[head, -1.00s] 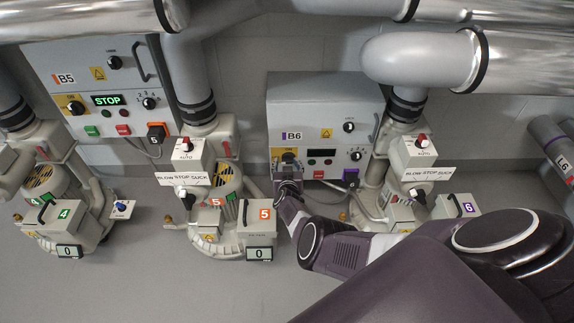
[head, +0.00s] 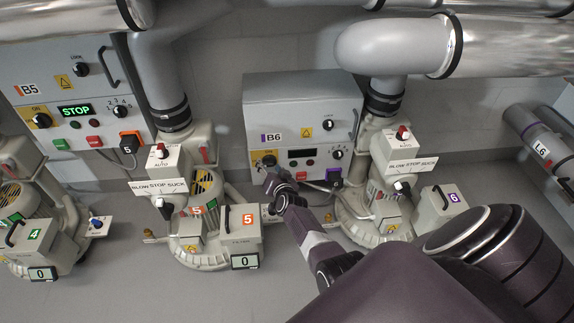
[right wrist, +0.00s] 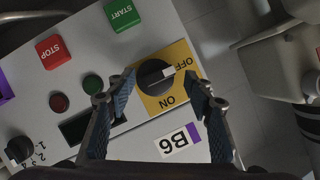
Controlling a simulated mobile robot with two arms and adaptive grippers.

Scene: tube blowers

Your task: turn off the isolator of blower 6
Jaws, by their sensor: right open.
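The B6 control box (head: 303,115) of blower 6 hangs on the wall at centre. Its isolator is a black knob (right wrist: 152,78) on a yellow plate (right wrist: 168,104) marked ON and OFF; it also shows at the box's lower left in the head view (head: 269,160). In the right wrist view the knob's white pointer is toward OFF. The B6 display (head: 300,153) is dark. My right gripper (head: 272,178) is open and empty, just in front of and below the knob. In the right wrist view its fingers (right wrist: 160,78) frame the knob, apart from it. My left gripper is not visible.
The B6 box also carries a green START button (right wrist: 122,14), a red STOP button (right wrist: 54,51) and a purple plug (head: 334,174). The B5 box (head: 60,75), reading STOP, is at left. Blower 6's filter box (head: 438,208) is at right. Pipes run overhead.

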